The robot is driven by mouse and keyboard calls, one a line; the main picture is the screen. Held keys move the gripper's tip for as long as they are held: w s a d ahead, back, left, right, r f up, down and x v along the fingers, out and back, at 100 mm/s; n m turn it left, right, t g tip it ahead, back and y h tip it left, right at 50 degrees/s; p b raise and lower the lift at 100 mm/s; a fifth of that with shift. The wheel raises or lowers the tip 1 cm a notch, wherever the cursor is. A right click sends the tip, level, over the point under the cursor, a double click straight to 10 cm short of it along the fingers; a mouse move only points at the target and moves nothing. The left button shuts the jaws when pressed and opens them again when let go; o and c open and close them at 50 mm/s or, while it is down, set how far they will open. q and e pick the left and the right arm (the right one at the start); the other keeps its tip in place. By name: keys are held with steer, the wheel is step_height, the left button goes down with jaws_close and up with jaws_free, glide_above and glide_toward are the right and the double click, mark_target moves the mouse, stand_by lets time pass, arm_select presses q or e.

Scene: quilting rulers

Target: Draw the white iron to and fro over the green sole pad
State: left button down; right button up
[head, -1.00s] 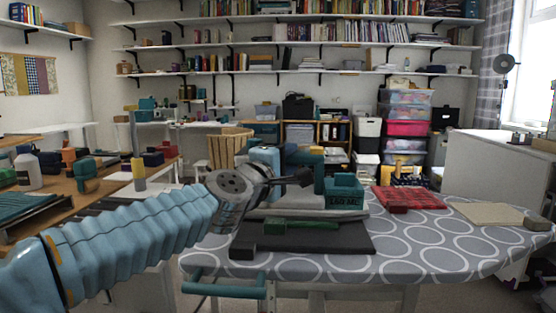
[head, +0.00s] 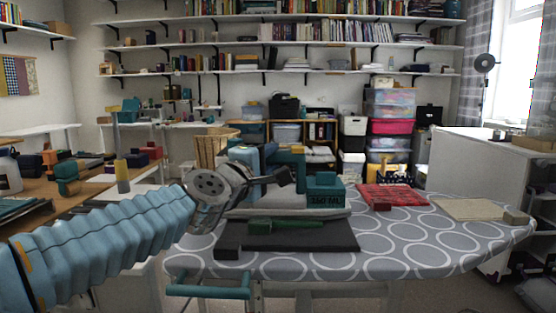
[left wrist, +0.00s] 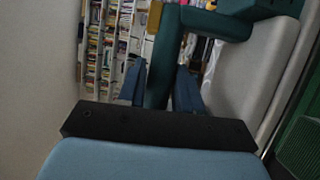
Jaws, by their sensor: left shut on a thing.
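My left gripper (head: 284,178) is shut on the iron's teal handle (left wrist: 164,58), which stands between the two blue fingers. The green sole pad (head: 262,227) lies on a dark mat in front of the iron. Whether the iron touches the pad is unclear. My right gripper is not in view.
The dark mat (head: 335,236) lies on the grey ironing board (head: 410,250) with white rings. A red checked cloth (head: 398,196) and a beige sheet (head: 465,209) lie to the right. A cluttered wooden table (head: 95,207) stands at left. The board's front right is clear.

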arm_select(q)
steer(key=shift+w+a+f, duration=0.1)
steer(key=shift+a+f, duration=0.1)
steer(key=shift+a, duration=1)
steer(key=shift+r, duration=0.15)
step_height(320, 180, up, 6)
steer(key=p, duration=0.6)
steer(key=shift+r, duration=0.15)
